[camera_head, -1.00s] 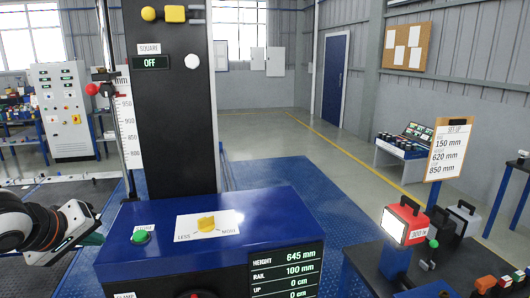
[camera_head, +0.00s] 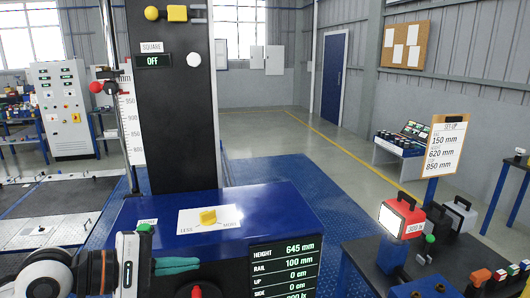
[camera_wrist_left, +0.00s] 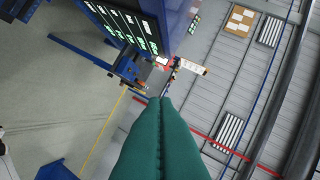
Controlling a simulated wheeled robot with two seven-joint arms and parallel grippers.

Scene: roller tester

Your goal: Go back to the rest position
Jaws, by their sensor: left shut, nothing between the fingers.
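My left gripper (camera_head: 178,265) is in front of the blue console box (camera_head: 268,212) in the head view, its green fingers pointing right and shut with nothing between them. In the left wrist view the closed green fingers (camera_wrist_left: 165,118) fill the lower middle. My left arm comes in from the lower left. The gripper hides part of the console's front face and covers the area just under the green button (camera_head: 146,228). My right gripper is not in view.
The console carries a yellow knob (camera_head: 208,216) and a display (camera_head: 284,268) reading HEIGHT 645 mm, RAIL 100 mm. A black column (camera_head: 170,100) rises behind it. At right, a dark table (camera_head: 355,250) holds a lit red lamp (camera_head: 401,217). A sign (camera_head: 446,145) stands behind.

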